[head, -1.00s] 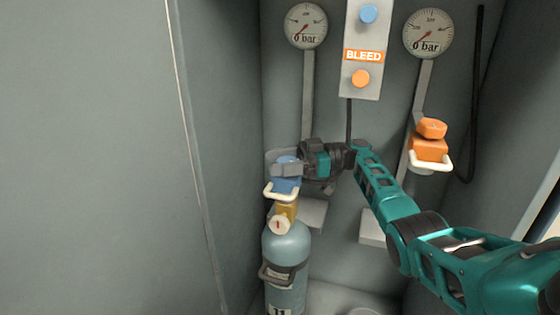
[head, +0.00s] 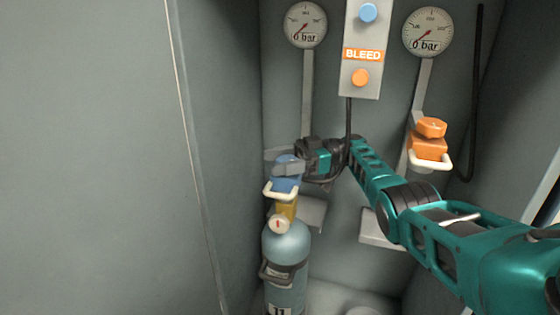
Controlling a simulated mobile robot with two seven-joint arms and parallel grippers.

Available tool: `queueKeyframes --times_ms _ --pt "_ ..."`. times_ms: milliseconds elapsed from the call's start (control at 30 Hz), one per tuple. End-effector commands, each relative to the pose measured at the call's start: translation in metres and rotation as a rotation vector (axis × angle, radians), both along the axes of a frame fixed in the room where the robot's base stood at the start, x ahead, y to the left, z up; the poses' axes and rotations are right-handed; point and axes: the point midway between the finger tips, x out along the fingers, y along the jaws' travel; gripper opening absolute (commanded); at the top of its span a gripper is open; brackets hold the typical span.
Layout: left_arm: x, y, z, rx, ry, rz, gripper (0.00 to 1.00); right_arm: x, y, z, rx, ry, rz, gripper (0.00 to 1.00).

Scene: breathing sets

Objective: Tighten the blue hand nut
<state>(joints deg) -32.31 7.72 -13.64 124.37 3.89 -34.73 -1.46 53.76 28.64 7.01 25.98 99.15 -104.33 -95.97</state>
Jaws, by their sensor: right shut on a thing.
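The blue hand nut (head: 287,158) sits on top of the blue connector (head: 283,187), above the brass valve (head: 286,209) of the grey-blue cylinder (head: 286,242). A white handle loop juts out at the connector's front. My right gripper (head: 284,162) reaches in from the right and is shut on the blue hand nut, one finger in front and one behind. The fingers partly hide the nut. My left gripper is not in view.
An orange hand nut (head: 432,127) and connector (head: 429,148) hang at the right. The bleed panel (head: 363,85) and two gauges (head: 305,25) (head: 428,33), both reading 0 bar, are on the back wall. A plain wall (head: 90,160) fills the left.

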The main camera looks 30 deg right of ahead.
Motion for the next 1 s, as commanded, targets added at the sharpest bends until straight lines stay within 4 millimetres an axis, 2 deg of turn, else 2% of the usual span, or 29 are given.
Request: queueKeyframes --times_ms 67,100,300,1000 --pt "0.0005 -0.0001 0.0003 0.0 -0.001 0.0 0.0 -0.0004 0.0008 -0.0016 -0.003 0.002 0.002 0.3" --pt "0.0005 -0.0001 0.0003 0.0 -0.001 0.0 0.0 -0.0004 0.0008 -0.0017 -0.003 0.002 0.002 0.63" --pt "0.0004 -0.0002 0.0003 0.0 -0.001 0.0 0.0 -0.0003 0.0006 -0.0012 -0.002 0.001 0.001 0.81" --pt "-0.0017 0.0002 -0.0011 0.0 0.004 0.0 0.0 0.0 0.0002 -0.0018 -0.003 0.001 -0.041 0.81"
